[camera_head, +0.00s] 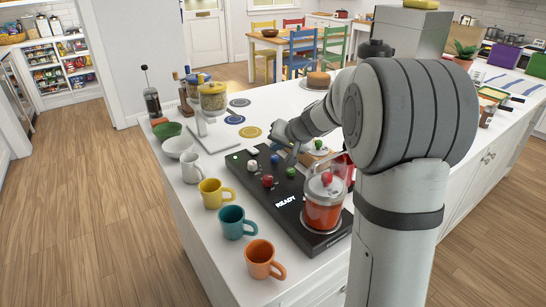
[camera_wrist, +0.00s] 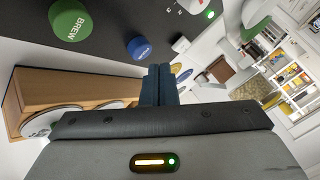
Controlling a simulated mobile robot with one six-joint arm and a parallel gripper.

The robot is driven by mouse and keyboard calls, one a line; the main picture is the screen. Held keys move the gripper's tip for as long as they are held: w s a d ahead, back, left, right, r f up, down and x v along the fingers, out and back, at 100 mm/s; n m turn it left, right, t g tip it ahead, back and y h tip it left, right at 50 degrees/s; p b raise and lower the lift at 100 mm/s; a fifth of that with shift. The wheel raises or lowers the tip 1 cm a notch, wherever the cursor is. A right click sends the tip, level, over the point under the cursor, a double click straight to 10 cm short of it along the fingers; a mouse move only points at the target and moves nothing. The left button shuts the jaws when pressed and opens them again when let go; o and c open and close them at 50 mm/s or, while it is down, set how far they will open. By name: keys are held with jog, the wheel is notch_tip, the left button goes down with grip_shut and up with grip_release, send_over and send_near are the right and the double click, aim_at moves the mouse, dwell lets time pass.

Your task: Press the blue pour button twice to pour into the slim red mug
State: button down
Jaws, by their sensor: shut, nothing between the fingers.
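The blue button (camera_wrist: 138,47) sits on the black machine panel, left of the tips of my gripper (camera_wrist: 160,68) in the wrist view; its lettering is hard to read. The fingers are together and empty, apparently apart from the button. In the head view, the blue button (camera_head: 275,159) shows just left of my gripper (camera_head: 292,156), which my arm partly hides. The black machine (camera_head: 255,200) shows READY. A red object (camera_head: 349,169), mostly hidden behind the glass carafe and my arm, may be the slim red mug; I cannot tell.
A green BREW button (camera_wrist: 69,20) is near the blue one. A carafe of red liquid (camera_head: 322,212) stands on the machine's front end. White (camera_head: 190,168), yellow (camera_head: 213,195), teal (camera_head: 233,223) and orange (camera_head: 261,259) mugs line the left counter edge. A wooden stand (camera_wrist: 70,88) lies beside my fingers.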

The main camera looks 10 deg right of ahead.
aim_at(277, 158)
notch_tip(277, 158, up, 5)
jog(key=p, duration=0.2)
jog(key=shift+p, duration=0.4)
jog(key=shift+f, duration=0.1)
jog(key=s+a+n+g, duration=0.2)
jog(key=s+a+g, duration=0.15)
jog(key=s, duration=1.15)
jog(key=s+d+f+g+h, duration=0.1)
jog(key=s+f+h, duration=0.1)
jog(key=s, duration=0.8)
jog(key=s+d+f+n+g+h, duration=0.1)
jog(key=s+f+h, duration=0.1)
jog(key=s, duration=0.7)
jog(key=shift+s+d, duration=0.3)
jog(key=shift+s, duration=0.05)
dwell(2.5)
